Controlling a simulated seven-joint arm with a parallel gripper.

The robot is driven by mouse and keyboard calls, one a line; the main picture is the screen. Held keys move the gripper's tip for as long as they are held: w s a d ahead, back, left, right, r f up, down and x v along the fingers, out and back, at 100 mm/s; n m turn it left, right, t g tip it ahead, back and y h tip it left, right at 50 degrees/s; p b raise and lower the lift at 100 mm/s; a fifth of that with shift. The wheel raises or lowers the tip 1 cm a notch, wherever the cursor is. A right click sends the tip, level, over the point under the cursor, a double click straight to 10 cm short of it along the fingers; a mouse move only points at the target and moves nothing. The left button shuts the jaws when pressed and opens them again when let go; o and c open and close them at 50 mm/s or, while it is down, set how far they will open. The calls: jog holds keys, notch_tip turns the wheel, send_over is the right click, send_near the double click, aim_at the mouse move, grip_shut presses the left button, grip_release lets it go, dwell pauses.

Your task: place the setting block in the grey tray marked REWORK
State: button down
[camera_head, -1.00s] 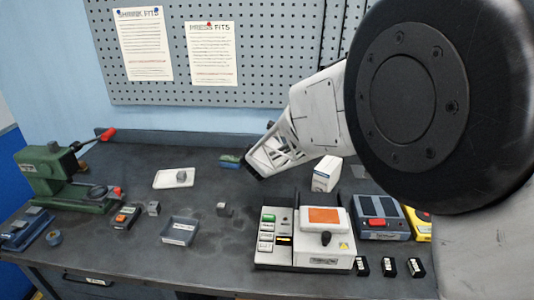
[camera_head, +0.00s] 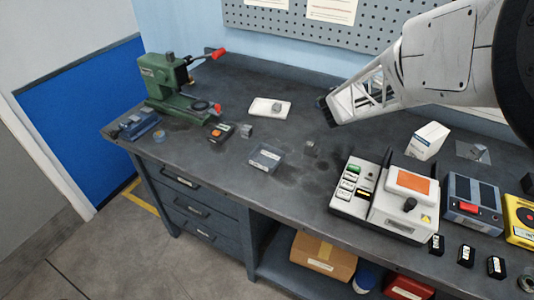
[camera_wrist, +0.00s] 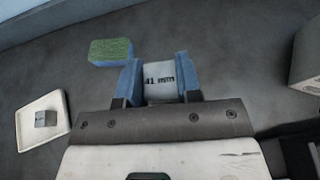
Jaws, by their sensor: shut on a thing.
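My gripper (camera_wrist: 160,82) is shut on a pale block marked "41 mm" (camera_wrist: 160,79), held between the two blue fingers in the wrist view. In the head view my gripper (camera_head: 328,110) is over the rear of the bench, right of the white tray; the held block cannot be made out there. A grey open tray (camera_head: 266,158) stands near the front edge of the bench, to the left and nearer the front than my gripper. Its white label is too small to read, and no block shows in it.
The white tray (camera_head: 258,107) holds a small grey block. Other small blocks stand near the grey tray, one to its left (camera_head: 246,131) and one to its right (camera_head: 311,149). A green-topped sponge (camera_wrist: 111,51) lies near my gripper. A green press (camera_head: 168,85) stands left.

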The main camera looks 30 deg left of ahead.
jog(key=s+a+m+h, duration=0.2)
jog(key=s+a, duration=0.9)
jog(key=a, duration=0.1)
jog(key=m+h, duration=0.2)
send_over(276, 149)
jog(key=s+a, duration=0.2)
jog(key=s, duration=0.2)
jog(key=shift+d+f+g, duration=0.2)
jog(key=shift+f+g, duration=0.2)
jog(key=shift+f, duration=0.3)
jog(key=shift+f, duration=2)
jog(key=shift+f, duration=0.1)
jog(key=shift+f, duration=1.9)
jog(key=shift+f, duration=0.1)
jog(key=c, duration=0.8)
grip_release()
